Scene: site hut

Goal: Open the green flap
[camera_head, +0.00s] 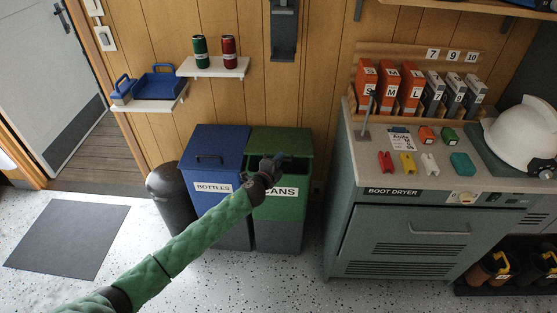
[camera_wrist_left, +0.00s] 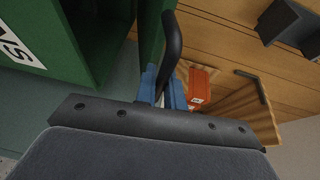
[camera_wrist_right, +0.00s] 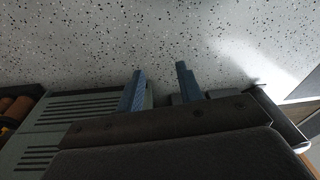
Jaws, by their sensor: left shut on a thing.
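The green flap (camera_head: 281,141) tops the green bin (camera_head: 280,208) labelled CANS. It stands raised, with the dark opening showing below it. My left gripper (camera_head: 283,163) is at the flap's front edge, its blue fingers shut on the flap's black handle (camera_wrist_left: 172,45). In the left wrist view the flap (camera_wrist_left: 150,28) is a narrow green strip beside the handle, and the open green bin (camera_wrist_left: 95,45) is at left. My right gripper (camera_wrist_right: 160,82) is open and empty over the speckled floor, outside the head view.
The blue BOTTLES bin (camera_head: 213,165) is closed, left of the green bin. A dark rounded bin (camera_head: 170,200) stands further left. The boot dryer cabinet (camera_head: 400,238) is close on the right. A shelf (camera_head: 214,68) with a green can and a red can hangs above.

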